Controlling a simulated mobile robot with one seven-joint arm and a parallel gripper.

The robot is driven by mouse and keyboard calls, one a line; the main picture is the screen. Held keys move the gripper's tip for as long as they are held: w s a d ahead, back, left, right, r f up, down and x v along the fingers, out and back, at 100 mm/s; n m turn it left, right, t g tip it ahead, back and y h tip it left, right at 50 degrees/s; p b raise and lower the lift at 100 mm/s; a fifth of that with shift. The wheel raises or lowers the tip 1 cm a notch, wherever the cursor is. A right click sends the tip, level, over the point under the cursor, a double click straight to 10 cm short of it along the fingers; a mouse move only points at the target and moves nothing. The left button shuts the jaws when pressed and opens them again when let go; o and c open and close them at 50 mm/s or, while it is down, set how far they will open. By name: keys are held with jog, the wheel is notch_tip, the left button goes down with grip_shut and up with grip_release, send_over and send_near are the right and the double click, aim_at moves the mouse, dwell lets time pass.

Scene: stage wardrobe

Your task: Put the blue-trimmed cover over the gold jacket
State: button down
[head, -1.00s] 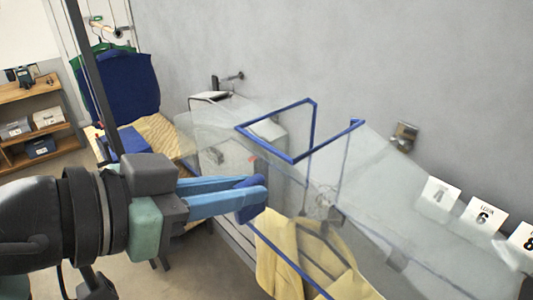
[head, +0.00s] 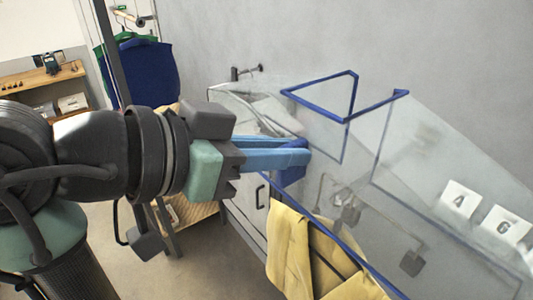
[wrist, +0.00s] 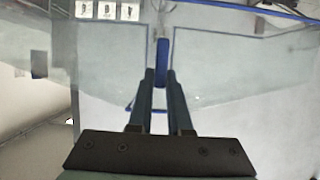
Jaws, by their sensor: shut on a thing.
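My gripper (head: 300,153) is shut on a blue edge of the clear, blue-trimmed cover (head: 398,93). In the wrist view the fingers (wrist: 161,75) close on a blue strip of the cover. The cover is see-through, with blue lines along its upper opening and down its front edge. It spans from the gripper to the right side of the head view. The gold jacket (head: 290,248) hangs below and behind the cover's front blue edge, low in the middle of the head view. Its lower part is out of frame. I cannot tell how much of the jacket is inside the cover.
White cards (head: 459,202) with characters show through the cover at right. A blue garment (head: 142,72) hangs from a rail at the back left. A wooden shelf (head: 40,80) stands far left. A grey wall (head: 420,40) closes off the back.

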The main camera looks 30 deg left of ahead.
aim_at(307, 134)
jog(key=shift+w+d, duration=0.3)
jog(key=shift+w, duration=0.55)
jog(key=shift+w+d, duration=0.35)
jog(key=shift+w, duration=0.55)
jog(key=shift+w+d, duration=0.3)
jog(key=shift+w, duration=0.55)
jog(key=shift+f, duration=5.9)
notch_tip(307, 134, down, 20)
jog(key=b, duration=1.5)
jog(key=shift+r+b, duration=0.2)
jog(key=shift+b, duration=0.15)
jog(key=c, duration=0.8)
grip_release()
jog(key=shift+o, duration=0.2)
jog(key=shift+s, duration=0.1)
jog(key=b+v, duration=0.3)
jog(key=v, duration=1)
